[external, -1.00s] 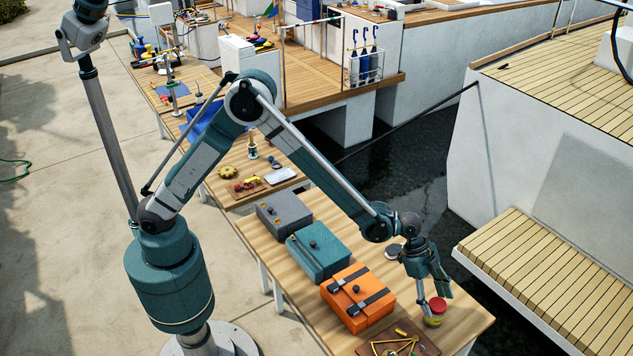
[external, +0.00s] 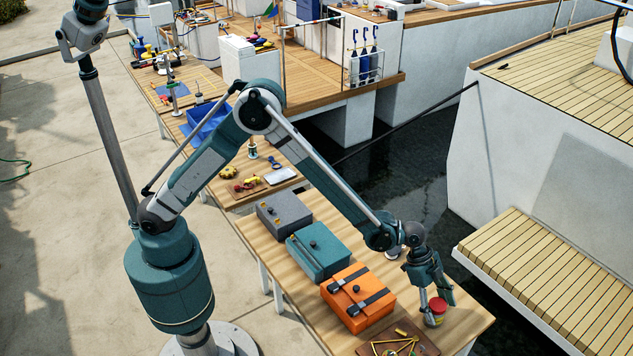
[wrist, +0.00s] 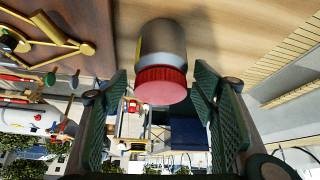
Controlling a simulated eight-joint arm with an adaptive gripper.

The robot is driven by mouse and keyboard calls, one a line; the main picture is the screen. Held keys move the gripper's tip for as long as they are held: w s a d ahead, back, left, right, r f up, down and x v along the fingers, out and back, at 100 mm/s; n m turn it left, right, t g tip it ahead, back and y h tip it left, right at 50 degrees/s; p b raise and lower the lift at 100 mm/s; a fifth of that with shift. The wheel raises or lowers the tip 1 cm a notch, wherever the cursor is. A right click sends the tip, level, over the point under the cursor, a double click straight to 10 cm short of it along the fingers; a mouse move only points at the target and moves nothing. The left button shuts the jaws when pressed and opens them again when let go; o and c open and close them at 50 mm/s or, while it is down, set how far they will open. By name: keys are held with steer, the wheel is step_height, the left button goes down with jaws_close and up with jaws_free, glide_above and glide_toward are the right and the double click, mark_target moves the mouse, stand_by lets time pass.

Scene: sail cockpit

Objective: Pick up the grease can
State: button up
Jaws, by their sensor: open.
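The grease can (external: 434,319) stands on the wooden table near its right edge, with its red lid (external: 438,306) showing between the fingers. In the wrist view the can's grey body (wrist: 163,45) and red lid (wrist: 161,84) are in the upper middle, seen from above at a slant. My gripper (external: 436,304) is open at the can, one finger on each side. In the wrist view the green ridged fingers of my gripper (wrist: 161,92) flank the lid with gaps on both sides. Part of the can is hidden by the fingers in the external view.
An orange case (external: 352,318) with black straps lies left of the can. A teal case (external: 318,250) and a grey case (external: 284,217) sit farther back. A brown board (external: 424,341) with brass tools lies in front. Water lies beyond the table's right edge.

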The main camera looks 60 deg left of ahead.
mark_target(440, 325)
steer(key=shift+x, duration=2.15)
steer(key=c, duration=1.2)
steer(key=shift+r, duration=0.2)
steer(key=shift+r, duration=4.85)
